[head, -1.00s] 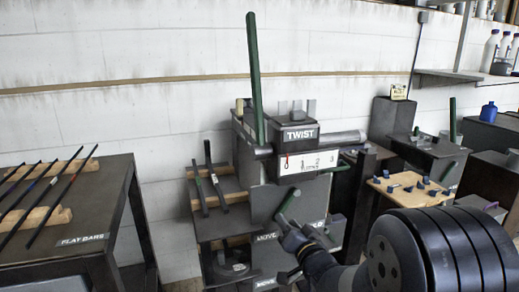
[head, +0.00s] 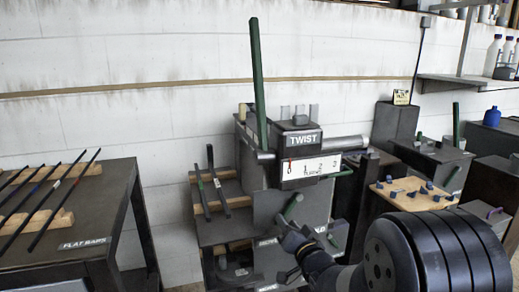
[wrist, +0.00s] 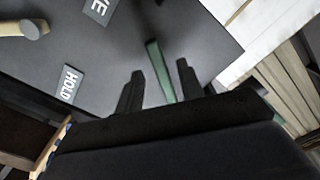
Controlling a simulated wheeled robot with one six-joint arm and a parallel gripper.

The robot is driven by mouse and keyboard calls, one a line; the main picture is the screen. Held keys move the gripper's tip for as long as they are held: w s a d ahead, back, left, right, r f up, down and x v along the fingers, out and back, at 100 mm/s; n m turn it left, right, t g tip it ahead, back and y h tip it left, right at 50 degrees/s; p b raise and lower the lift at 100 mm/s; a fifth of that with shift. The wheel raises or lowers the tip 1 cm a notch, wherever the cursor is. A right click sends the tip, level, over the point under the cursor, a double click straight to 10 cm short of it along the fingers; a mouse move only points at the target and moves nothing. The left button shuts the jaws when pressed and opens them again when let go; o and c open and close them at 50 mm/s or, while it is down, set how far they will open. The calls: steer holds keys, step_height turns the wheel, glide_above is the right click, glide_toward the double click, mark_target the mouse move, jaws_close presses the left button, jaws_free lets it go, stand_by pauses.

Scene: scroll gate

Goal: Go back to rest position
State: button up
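My gripper (head: 296,240) is in front of the lower panel of the grey TWIST machine (head: 303,141), just below a short green-ended handle (head: 292,207). In the wrist view my gripper (wrist: 160,82) has its two black fingers apart. A green bar (wrist: 160,72) shows between and beyond the fingers, with gaps on both sides. I cannot tell how far it is from them in depth. A HOLD label (wrist: 69,85) lies on the dark panel to the left. My arm reaches in from the lower right of the head view.
A long green lever (head: 257,80) rises from the machine. A flat-bars table (head: 100,210) with several bars stands at left. A wooden board (head: 412,193) with blue pieces is at right. Dark stands and a shelf (head: 455,75) are beyond it. The white wall is behind.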

steer(key=v, duration=0.9)
steer(key=w+a+n, duration=0.2)
steer(key=w, duration=0.8)
steer(key=shift+w+a+f+b, duration=0.2)
steer(key=shift+w+f+b, duration=0.05)
steer(key=shift+w+b, duration=0.05)
